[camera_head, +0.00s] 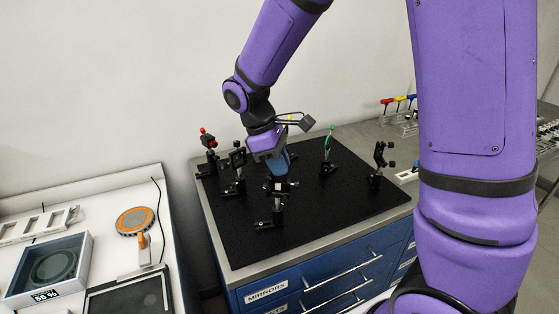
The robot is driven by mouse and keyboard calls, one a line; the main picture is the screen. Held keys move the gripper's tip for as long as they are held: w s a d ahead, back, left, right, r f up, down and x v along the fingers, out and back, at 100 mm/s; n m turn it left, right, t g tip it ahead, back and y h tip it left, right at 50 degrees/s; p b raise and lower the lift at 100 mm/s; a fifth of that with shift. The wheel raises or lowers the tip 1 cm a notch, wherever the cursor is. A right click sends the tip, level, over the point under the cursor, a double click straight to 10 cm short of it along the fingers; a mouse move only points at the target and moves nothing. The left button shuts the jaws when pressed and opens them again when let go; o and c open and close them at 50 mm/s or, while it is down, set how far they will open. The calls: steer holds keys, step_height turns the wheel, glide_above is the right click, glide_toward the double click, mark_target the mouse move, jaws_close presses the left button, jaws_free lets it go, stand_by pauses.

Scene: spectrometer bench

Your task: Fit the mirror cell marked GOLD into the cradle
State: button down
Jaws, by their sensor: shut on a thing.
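My gripper (278,168) points down over the front middle of the black breadboard, shut on a small mirror cell that the fingers and the mount mostly hide. Directly below the fingers stands a black post mount (277,213) on a foot, with small light patches at its top; it appears to be the cradle. I cannot tell from this view whether the held cell touches the mount or is seated in it. No GOLD marking can be read.
Other mounts stand on the black breadboard (340,205): a red-knobbed one (209,148), a black one (238,165), a green-topped one (328,150) and one at right (379,165). A blue drawer cabinet (330,275) is below. A white bench (110,200) is at left.

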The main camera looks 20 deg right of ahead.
steer(key=shift+f, duration=0.75)
stand_by(0.4)
steer(key=shift+r, duration=0.2)
steer(key=shift+r, duration=1.45)
steer(key=shift+f, duration=1.65)
stand_by(0.3)
steer(key=shift+r, duration=0.2)
steer(key=shift+r, duration=1.45)
steer(key=shift+f, duration=1.4)
